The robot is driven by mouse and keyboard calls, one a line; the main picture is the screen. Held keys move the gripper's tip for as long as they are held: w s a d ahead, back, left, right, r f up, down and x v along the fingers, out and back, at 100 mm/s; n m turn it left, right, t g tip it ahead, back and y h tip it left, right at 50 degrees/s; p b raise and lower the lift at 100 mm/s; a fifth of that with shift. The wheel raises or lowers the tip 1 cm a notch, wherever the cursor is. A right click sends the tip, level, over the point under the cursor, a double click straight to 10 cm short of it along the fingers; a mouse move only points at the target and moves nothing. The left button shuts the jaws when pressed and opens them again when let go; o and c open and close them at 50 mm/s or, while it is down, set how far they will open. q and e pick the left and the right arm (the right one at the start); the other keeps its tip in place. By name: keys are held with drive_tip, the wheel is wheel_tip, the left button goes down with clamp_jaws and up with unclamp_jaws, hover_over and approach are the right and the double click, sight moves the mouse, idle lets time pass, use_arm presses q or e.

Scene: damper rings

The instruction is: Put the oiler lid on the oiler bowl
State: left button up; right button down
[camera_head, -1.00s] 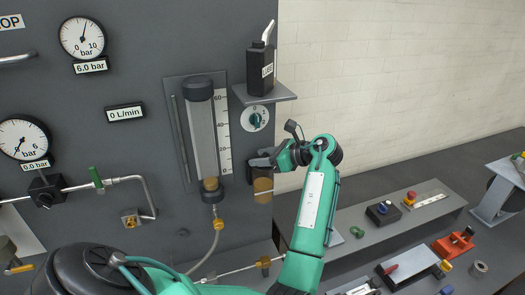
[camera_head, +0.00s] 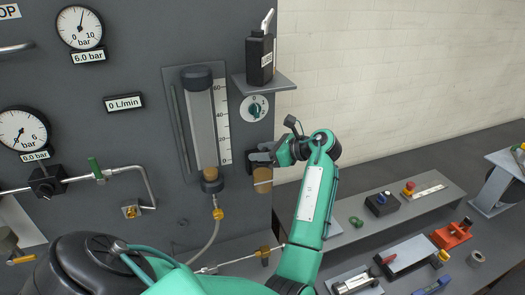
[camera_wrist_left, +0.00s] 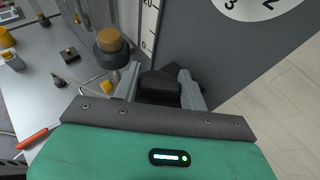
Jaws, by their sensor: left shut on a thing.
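My left gripper (camera_head: 262,156) is at the panel, right of the flow meter and below the round dial. It is shut on a dark block-like piece, which appears to be the oiler lid (camera_wrist_left: 160,86), between its fingers in the wrist view. The oiler bowl (camera_head: 262,181), an amber cup, is just below the gripper. The fingers hide its upper edge, so I cannot tell whether lid and bowl touch. The bowl is hidden in the wrist view. My right gripper is not in view.
The flow meter (camera_head: 207,125) stands close on the left. A shelf (camera_head: 266,84) with a black oil bottle (camera_head: 260,58) juts out above the gripper. A bench with a red-button box (camera_head: 409,187) and several tools lies at right.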

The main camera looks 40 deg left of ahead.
use_arm(q)
drive_tip(key=shift+f, duration=0.25)
drive_tip(key=shift+f, duration=0.25)
drive_tip(key=o, duration=1.1)
drive_tip(key=shift+d, duration=0.15)
